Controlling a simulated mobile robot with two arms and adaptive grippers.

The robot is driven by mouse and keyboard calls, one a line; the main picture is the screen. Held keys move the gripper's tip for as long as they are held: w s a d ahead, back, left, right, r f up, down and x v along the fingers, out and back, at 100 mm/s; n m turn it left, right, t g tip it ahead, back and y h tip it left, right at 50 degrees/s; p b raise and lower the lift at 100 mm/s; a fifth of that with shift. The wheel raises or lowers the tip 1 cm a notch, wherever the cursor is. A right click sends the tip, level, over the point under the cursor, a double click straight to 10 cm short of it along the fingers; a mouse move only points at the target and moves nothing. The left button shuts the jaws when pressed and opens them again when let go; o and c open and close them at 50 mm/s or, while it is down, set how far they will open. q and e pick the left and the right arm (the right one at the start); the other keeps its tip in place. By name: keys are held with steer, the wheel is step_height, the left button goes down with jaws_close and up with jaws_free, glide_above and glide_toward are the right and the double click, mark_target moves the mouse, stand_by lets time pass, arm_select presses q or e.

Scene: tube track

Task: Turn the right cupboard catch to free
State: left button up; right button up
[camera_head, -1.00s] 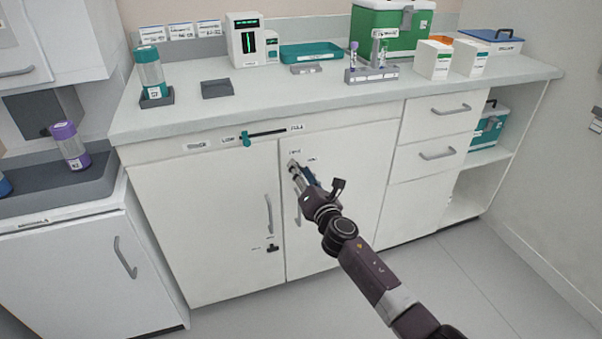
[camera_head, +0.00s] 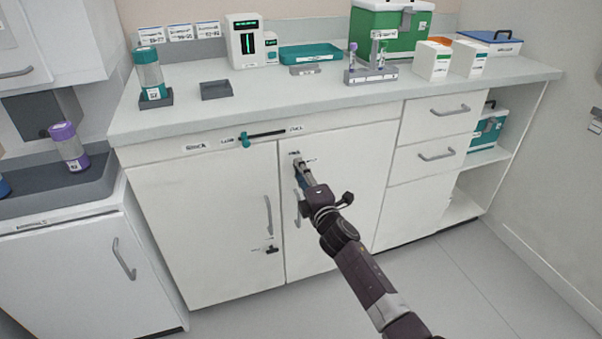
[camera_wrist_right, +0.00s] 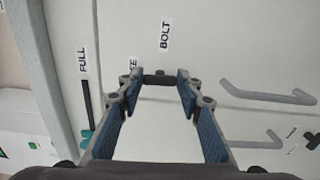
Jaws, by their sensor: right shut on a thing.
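The right cupboard catch (camera_wrist_right: 158,78) is a small dark piece on the white right cupboard door (camera_head: 350,190), near its upper left corner. The right wrist view shows it between my right fingertips, under the label BOLT (camera_wrist_right: 165,31). The label FREE (camera_wrist_right: 133,66) is left of it, partly covered by a finger. My right gripper (camera_head: 299,164) is shut on the catch. It also shows in the right wrist view (camera_wrist_right: 158,85), with its blue pads on either side. In the head view the gripper hides most of the catch, and its exact angle is unclear. My left gripper is out of view.
A teal slider (camera_head: 246,140) sits on the counter's front panel. The left door has a handle (camera_head: 268,214) and a dark catch (camera_head: 271,250) low down. Drawers (camera_head: 430,165) are to the right. The floor in front (camera_head: 450,290) is clear.

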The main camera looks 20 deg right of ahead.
steer(key=shift+m, duration=0.3)
stand_by(0.4)
steer(key=o, duration=1.2)
steer(key=shift+c, duration=0.2)
steer(key=shift+s, duration=0.15)
steer(key=s, duration=1.1)
steer(key=shift+s+d, duration=0.2)
steer(key=shift+s, duration=0.2)
steer(key=shift+f, duration=0.1)
